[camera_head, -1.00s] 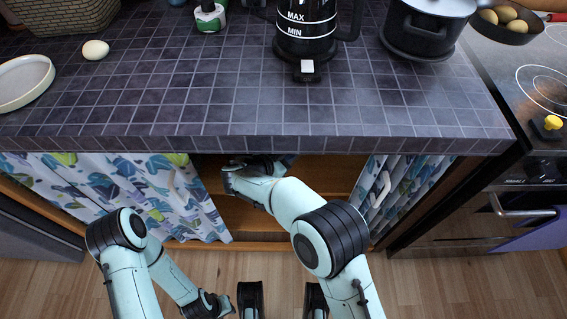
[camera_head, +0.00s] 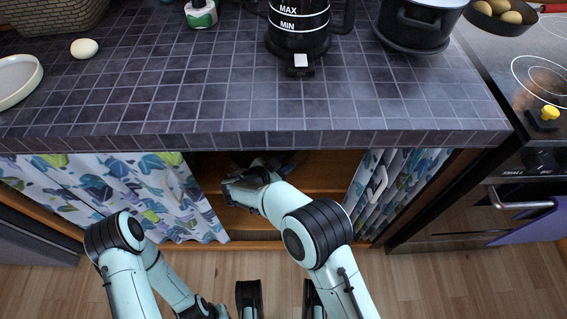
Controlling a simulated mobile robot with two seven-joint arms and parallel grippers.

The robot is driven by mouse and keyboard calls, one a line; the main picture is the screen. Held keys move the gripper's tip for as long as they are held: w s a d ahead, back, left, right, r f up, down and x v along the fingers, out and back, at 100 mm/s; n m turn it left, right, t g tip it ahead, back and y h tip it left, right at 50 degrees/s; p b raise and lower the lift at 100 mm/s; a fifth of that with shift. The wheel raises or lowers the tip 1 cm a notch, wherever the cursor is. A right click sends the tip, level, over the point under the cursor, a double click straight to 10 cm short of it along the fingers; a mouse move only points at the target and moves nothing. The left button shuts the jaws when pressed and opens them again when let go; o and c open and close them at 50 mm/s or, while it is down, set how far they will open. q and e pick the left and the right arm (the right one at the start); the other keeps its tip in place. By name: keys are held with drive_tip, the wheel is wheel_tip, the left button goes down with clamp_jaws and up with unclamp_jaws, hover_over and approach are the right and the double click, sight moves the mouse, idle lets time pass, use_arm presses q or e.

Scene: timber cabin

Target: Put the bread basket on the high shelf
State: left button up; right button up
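A woven basket (camera_head: 50,14) stands at the back left of the tiled counter, cut off by the top edge; I cannot tell what it holds. No high shelf shows in this view. My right gripper (camera_head: 232,190) is at the opening of the cabinet under the counter, beside the left curtain. Its fingers are small and partly shadowed, so its opening is unclear. My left gripper (camera_head: 205,311) is low over the floor at the bottom edge, mostly cut off.
The tiled counter (camera_head: 190,100) holds an egg (camera_head: 84,48), a plate (camera_head: 18,80), a kettle (camera_head: 298,30) and a black pot (camera_head: 415,25). Patterned curtains (camera_head: 110,190) flank the cabinet shelf (camera_head: 320,180). The stove (camera_head: 530,80) is at right. The counter's middle is clear.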

drive_tip(key=shift+r, duration=0.1)
